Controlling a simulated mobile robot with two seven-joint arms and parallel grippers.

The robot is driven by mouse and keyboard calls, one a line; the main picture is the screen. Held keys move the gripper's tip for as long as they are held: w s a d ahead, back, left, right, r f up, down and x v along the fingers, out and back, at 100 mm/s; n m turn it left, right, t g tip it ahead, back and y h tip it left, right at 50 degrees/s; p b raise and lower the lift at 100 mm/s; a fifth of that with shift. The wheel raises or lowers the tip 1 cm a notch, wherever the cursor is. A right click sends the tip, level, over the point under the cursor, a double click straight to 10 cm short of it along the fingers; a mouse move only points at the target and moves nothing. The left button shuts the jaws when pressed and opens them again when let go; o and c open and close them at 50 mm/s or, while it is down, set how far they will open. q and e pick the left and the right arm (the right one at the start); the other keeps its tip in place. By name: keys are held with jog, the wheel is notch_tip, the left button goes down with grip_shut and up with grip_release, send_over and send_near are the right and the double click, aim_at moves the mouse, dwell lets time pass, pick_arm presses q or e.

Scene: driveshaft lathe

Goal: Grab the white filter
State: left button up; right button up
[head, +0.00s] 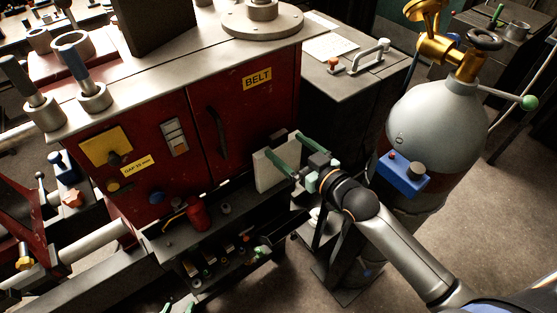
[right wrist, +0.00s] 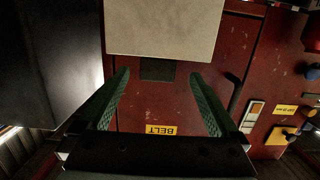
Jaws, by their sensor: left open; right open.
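The white filter (head: 268,174) is a flat, pale rectangular block standing upright on the dark ledge in front of the red cabinet. In the right wrist view it (right wrist: 163,27) fills the top middle, just beyond the fingertips. My right gripper (head: 282,143) is open, with its green fingers at the filter's upper part in the head view; in the right wrist view the gripper (right wrist: 160,75) has nothing between its fingers. Whether a finger touches the filter I cannot tell.
The red cabinet (head: 254,118) with its BELT label stands behind the filter. A red bottle (head: 198,214) and a tray of small parts (head: 217,266) are to the left and below.

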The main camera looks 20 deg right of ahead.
aim_at(281, 142)
jog(key=x, duration=0.4)
jog(key=shift+w+f, duration=0.2)
jog(key=shift+w, duration=0.2)
grip_shut()
dwell(0.5)
